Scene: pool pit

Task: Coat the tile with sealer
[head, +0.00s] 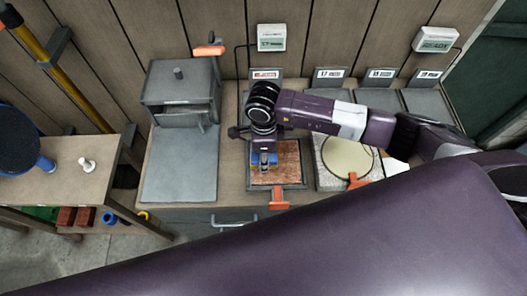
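A reddish-brown tile (288,158) lies in a dark frame on the bench, with an orange tab at its front. My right arm comes in from the right and bends down over the tile's left part. My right gripper (263,163) points down there. A small blue thing (263,156) with a yellow spot shows at its fingertips, above or on the tile. I cannot tell whether the fingers are closed on it or whether it touches the tile. The arm and gripper hide the tile's upper left part. My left gripper is out of view.
Right of the tile, a pale round disc (347,157) lies on a speckled slab with an orange tab. A grey metal box (180,90) stands on the bench at left. A side table (62,184) holds a white knob-like item (87,164). A yellow pole (75,95) leans at far left.

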